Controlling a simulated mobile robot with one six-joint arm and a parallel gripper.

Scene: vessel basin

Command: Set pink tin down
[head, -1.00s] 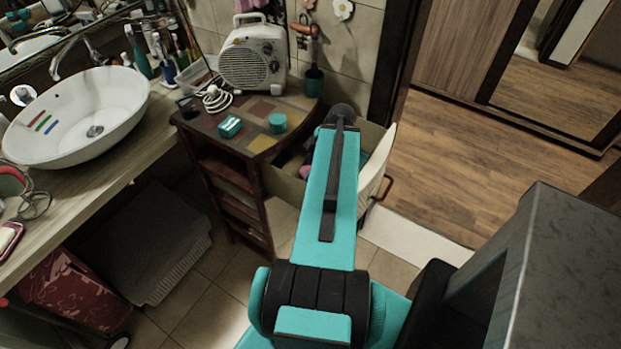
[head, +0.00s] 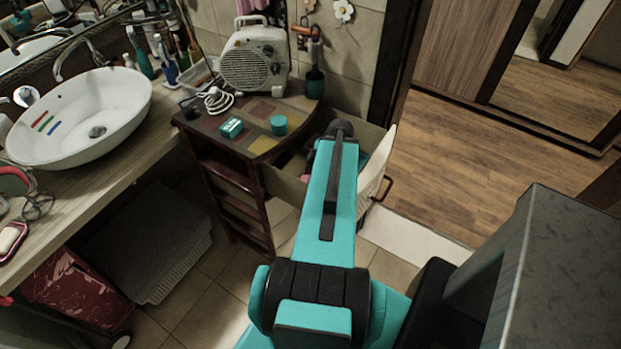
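A small pink patch (head: 305,178) shows just left of my arm, low inside the open drawer (head: 279,184) of the dark wooden cabinet. It may be the pink tin, but most of it is hidden and I cannot tell whether it rests on the drawer bottom or is held. My teal arm reaches forward over the drawer. My gripper is hidden behind and below the arm's far end, so its fingers do not show.
On the cabinet top (head: 258,143) stand a teal box (head: 231,127), a round teal tin (head: 278,125), a white heater (head: 254,59) and a coiled white cable (head: 216,101). A white basin (head: 83,118) is at left. The wooden floor (head: 480,165) at right is clear.

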